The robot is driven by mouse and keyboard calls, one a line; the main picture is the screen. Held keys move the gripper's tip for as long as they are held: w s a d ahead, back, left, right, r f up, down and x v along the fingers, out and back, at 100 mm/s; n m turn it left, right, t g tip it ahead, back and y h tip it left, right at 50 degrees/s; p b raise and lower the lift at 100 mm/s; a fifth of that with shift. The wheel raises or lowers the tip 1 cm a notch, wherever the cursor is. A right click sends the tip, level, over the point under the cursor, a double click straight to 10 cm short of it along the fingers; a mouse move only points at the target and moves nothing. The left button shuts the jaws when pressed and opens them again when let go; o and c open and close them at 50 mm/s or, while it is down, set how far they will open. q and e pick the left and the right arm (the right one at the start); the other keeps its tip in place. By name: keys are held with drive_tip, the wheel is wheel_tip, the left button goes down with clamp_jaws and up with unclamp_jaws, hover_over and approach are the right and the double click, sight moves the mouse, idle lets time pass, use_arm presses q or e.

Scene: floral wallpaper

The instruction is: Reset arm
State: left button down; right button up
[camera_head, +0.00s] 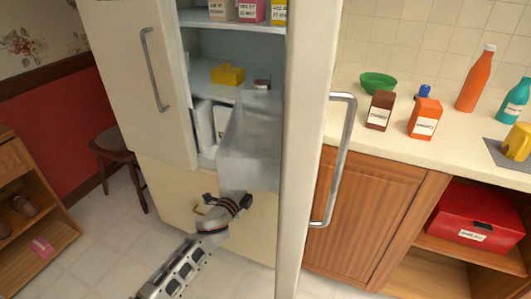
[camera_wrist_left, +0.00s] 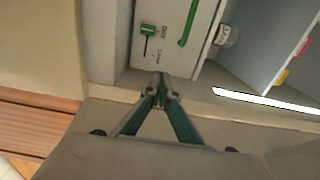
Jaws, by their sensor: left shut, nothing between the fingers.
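My left arm comes in from the bottom of the head view, and its gripper (camera_head: 205,205) is in front of the lower part of the open fridge. In the left wrist view the gripper (camera_wrist_left: 160,82) is shut with nothing between its fingertips. The fingertips point toward a white drawer front (camera_wrist_left: 195,35) with a green handle and a small green slider. I cannot tell whether they touch it. My right gripper is not in view.
The fridge (camera_head: 190,215) stands open, with a silver door handle (camera_head: 342,160) to the right of my arm. A translucent bin (camera_head: 250,145) juts out inside. A counter (camera_head: 360,135) holds several bottles and boxes. A dark stool (camera_head: 118,155) and shoe shelf (camera_head: 15,240) stand left.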

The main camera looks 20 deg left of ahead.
use_arm(q)
drive_tip(key=s+f+n+g+p, duration=0.2)
drive_tip(key=s+f+n, duration=0.3)
drive_tip(key=s, duration=0.8)
drive_tip(key=s+d+f+n+g+p, duration=0.1)
drive_tip(key=s+f+n, duration=0.3)
drive_tip(key=s, duration=1)
drive_tip(key=s+d+f+n+g+p, duration=0.1)
drive_tip(key=s+f+n+g+p, duration=0.2)
drive_tip(key=s, duration=1.1)
wheel_tip(320, 180, down, 3)
drive_tip(key=n+g, duration=0.1)
drive_tip(key=n, duration=0.2)
drive_tip(key=shift+s+r, duration=0.15)
drive_tip(key=shift+s, duration=0.1)
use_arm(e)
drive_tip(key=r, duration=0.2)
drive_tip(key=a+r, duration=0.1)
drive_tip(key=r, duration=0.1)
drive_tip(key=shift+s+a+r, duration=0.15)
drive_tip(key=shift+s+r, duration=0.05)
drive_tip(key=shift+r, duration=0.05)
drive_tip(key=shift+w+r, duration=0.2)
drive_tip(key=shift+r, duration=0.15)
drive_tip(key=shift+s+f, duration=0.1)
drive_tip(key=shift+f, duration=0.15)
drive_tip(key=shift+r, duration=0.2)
